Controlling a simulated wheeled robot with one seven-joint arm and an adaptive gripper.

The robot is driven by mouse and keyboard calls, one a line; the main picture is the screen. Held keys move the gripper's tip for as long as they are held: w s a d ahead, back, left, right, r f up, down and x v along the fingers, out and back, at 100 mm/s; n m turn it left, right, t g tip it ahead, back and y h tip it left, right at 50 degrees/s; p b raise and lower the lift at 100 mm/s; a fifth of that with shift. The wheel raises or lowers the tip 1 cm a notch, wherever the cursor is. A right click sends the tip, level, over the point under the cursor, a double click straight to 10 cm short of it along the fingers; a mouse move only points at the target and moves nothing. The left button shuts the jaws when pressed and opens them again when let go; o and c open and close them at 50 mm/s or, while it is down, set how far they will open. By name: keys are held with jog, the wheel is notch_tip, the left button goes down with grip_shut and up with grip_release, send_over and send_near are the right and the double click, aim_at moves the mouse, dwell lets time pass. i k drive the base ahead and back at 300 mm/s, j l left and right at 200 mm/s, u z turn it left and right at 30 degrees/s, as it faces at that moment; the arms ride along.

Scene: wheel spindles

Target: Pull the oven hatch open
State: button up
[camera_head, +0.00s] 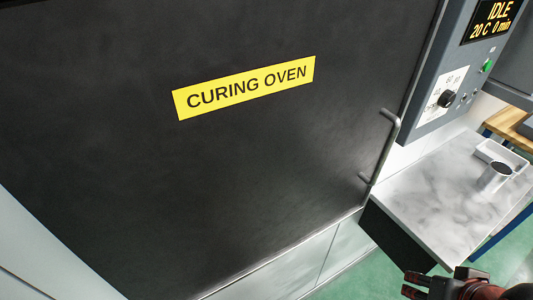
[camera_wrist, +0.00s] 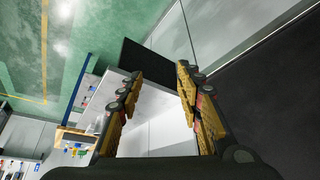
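The oven hatch (camera_head: 240,160) is a large dark panel with a yellow "CURING OVEN" label, and it looks closed. Its grey bar handle (camera_head: 388,145) runs along the right edge. My gripper (camera_head: 414,285) is at the bottom right of the head view, below and right of the handle and apart from it. In the wrist view my gripper (camera_wrist: 160,75) has its two fingers spread with nothing between them. A dark panel, seemingly the hatch (camera_wrist: 275,90), fills the right of that view. I cannot make out the handle there.
A grey control box with an "IDLE" display (camera_head: 492,20) and a knob is right of the hatch. A marble-look shelf (camera_head: 425,205) juts out below it, carrying a white tray (camera_head: 500,155) and a metal cup (camera_head: 496,177). Green floor (camera_head: 375,280) lies below.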

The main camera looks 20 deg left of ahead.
aim_at(175, 148)
jog(key=u, duration=1.55)
